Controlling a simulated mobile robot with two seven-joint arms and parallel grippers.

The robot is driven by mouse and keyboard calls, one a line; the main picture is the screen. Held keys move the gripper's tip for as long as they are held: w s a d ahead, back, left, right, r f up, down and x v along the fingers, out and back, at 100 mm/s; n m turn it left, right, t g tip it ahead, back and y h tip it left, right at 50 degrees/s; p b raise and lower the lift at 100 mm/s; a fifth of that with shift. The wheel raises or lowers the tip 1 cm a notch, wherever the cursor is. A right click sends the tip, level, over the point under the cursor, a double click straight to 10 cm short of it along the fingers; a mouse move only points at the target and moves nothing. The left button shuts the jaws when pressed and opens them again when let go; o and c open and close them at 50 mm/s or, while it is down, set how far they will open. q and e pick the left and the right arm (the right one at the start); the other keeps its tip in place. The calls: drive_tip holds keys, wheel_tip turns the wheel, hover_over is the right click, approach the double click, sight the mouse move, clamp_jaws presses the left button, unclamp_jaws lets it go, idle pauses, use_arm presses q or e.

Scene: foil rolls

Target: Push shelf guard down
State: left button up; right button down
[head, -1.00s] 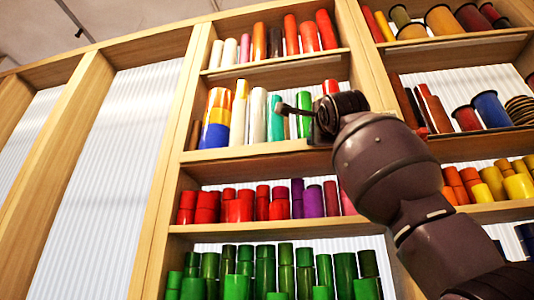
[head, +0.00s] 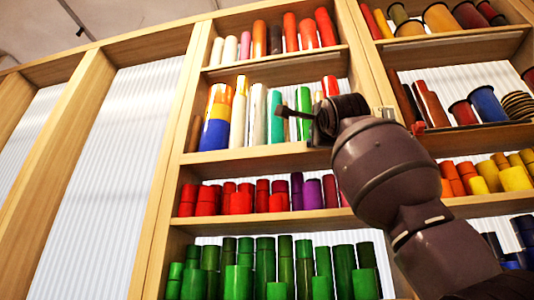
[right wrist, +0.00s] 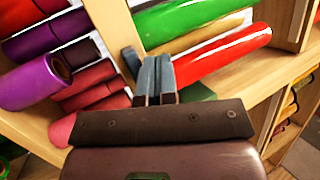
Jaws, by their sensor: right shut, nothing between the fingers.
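The shelf guard cannot be told apart for certain; a pale wooden front strip (head: 250,160) runs along the second shelf, and a wooden strip also shows in the right wrist view (right wrist: 108,40). My right gripper (head: 281,110) is in front of the rolls on that shelf, its arm coming in from the right. In the right wrist view its two grey-blue fingers (right wrist: 155,80) lie close together, shut and empty, beside the strip and close to the red roll (right wrist: 222,55). Whether they touch the wood cannot be told. My left gripper is not in view.
Upright rolls fill the shelf bays, with green rolls (head: 265,265) low and red rolls (head: 238,200) above them. A wooden upright (head: 372,55) stands between two bays. The left panels (head: 105,170) are free of rolls.

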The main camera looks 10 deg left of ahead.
drive_tip(key=shift+r, duration=0.2)
drive_tip(key=shift+s, duration=0.15)
drive_tip(key=shift+s+b, duration=1.15)
drive_tip(key=shift+s, duration=0.95)
drive_tip(key=shift+s+f, duration=0.1)
drive_tip(key=b+v, duration=0.4)
drive_tip(key=shift+s+d+f, duration=0.1)
drive_tip(key=shift+s+f, duration=0.05)
drive_tip(key=shift+s, duration=0.2)
